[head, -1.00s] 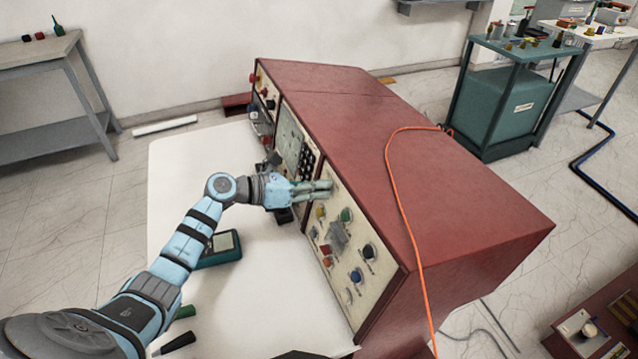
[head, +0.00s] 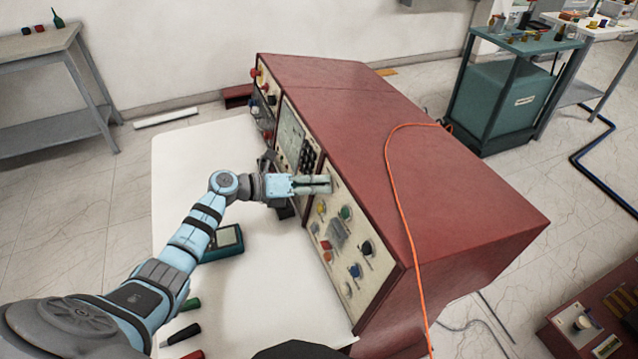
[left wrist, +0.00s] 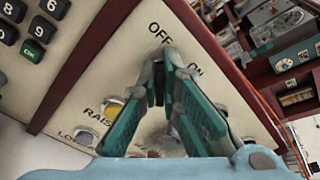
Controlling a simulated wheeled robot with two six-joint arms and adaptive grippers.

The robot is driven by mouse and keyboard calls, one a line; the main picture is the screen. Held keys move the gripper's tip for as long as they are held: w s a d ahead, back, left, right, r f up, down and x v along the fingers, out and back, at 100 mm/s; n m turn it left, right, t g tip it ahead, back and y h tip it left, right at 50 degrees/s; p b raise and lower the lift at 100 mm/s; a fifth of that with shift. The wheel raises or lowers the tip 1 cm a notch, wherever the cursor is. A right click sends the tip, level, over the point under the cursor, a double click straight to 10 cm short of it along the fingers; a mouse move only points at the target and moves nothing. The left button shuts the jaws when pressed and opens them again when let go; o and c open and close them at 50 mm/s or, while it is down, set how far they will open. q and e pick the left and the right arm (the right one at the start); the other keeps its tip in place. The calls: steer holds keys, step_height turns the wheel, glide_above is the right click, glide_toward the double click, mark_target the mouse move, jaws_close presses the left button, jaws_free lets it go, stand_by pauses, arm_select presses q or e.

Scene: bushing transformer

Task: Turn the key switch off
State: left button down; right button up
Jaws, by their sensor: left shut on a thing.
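The key switch (left wrist: 159,82) is on the cream front panel (left wrist: 95,70) of the red console, below the printed words OFF and ON in the left wrist view. Which way the key points cannot be told. My right gripper is not in view.
Coloured buttons and knobs (head: 367,248) sit on the panel below my gripper. An orange cable (head: 397,200) lies over the red console (head: 440,190). A teal meter (head: 226,240) and screwdrivers (head: 184,333) lie on the white table (head: 255,300). A keypad is beside the panel.

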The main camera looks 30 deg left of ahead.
arm_select(q)
steer(key=c, duration=1.8)
jaws_free()
steer(key=shift+s+a, duration=0.1)
steer(key=v, duration=1.2)
steer(key=shift+f, duration=0.1)
